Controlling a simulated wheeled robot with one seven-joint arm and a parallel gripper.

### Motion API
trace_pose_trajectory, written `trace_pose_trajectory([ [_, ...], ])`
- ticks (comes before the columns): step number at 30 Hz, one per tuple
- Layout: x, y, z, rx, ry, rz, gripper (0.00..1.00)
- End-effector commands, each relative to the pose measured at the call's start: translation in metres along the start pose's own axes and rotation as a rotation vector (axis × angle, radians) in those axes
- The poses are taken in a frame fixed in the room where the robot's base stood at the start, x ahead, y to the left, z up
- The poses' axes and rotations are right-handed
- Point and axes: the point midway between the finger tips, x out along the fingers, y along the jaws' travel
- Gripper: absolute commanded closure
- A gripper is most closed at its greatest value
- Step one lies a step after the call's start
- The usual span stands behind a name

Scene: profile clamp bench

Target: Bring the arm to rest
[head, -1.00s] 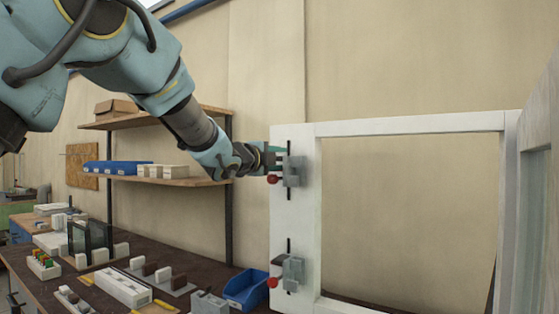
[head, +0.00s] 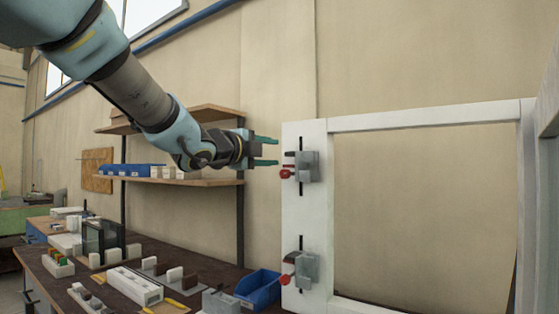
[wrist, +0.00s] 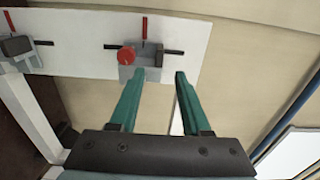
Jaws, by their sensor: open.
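My gripper (head: 265,151) is open and empty, its two green fingers pointing right toward the white frame (head: 424,121). It is a short way left of the frame's left post and apart from it. In the wrist view the fingers (wrist: 153,88) stand apart with nothing between them. An upper grey clamp with a red knob (head: 304,167) sits on the left post, close to the right of the fingers. A lower clamp (head: 304,268) sits further down the same post. Both clamps also show in the wrist view, one (wrist: 140,70) just beyond the fingertips and one (wrist: 22,55) at left.
Wall shelves (head: 180,181) with a blue bin (head: 125,169) and white blocks stand behind my arm. Below is a dark bench with blocks, profiles and a blue tray (head: 258,289). The wall area above the gripper is clear.

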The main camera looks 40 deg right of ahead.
Motion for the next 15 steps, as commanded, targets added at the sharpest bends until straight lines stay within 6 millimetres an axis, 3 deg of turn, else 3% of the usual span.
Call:
trace_pose_trajectory([
  [15,-0.0083,0.0001,0.0000,0.000,0.000,0.001,0.53],
])
